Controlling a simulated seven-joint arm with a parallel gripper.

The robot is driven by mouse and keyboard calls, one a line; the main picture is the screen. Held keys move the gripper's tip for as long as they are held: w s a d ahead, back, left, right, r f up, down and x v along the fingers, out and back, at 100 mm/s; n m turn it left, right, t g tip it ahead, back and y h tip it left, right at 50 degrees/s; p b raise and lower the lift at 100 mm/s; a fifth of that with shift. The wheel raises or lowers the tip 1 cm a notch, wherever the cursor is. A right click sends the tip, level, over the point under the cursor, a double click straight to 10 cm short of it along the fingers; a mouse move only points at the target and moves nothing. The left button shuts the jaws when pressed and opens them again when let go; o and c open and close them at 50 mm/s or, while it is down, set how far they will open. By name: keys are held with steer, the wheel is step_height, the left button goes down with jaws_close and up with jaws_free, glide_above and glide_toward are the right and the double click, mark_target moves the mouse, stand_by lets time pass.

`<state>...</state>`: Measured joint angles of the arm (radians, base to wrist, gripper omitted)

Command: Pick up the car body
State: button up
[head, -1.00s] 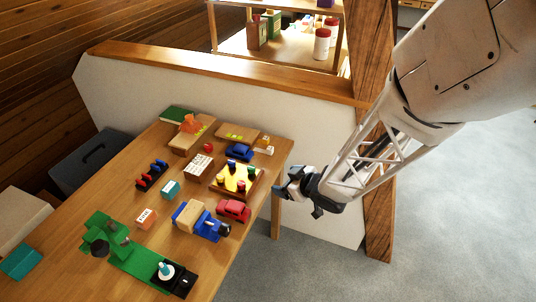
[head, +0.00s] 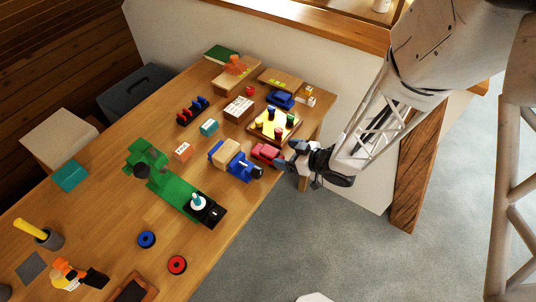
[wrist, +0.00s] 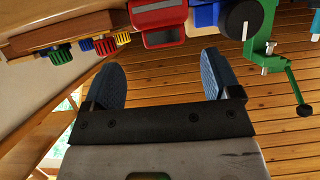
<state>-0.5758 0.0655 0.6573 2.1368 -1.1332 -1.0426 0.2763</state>
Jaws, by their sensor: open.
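A small red car body (head: 265,152) lies near the table's right edge, between the blue-and-wood toy vehicle and a tray of coloured pegs. It also shows in the wrist view (wrist: 158,22), at the top, beyond the fingertips. A blue car body (head: 280,99) lies farther back. My gripper (head: 287,162) is beside the table's right edge, close to the red car body in the picture. In the wrist view my gripper (wrist: 160,65) shows two blue fingers spread wide with nothing between them. I cannot tell whether it touches the table edge.
The table (head: 110,225) holds a blue-and-wood vehicle (head: 234,160), a green clamp-like fixture (head: 172,190), a peg tray (head: 259,131) and several blocks. A wooden post (head: 415,185) and low wall stand behind the arm.

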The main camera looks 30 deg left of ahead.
mark_target(271, 151)
steer(key=shift+x, duration=1.1)
steer(key=shift+s+a, duration=0.1)
steer(key=shift+s+x, duration=0.15)
steer(key=shift+x, duration=0.65)
steer(key=shift+s+x, duration=0.1)
steer(key=shift+x, duration=1.55)
steer(key=shift+r, duration=0.1)
steer(key=shift+c, duration=0.2)
steer(key=c, duration=1)
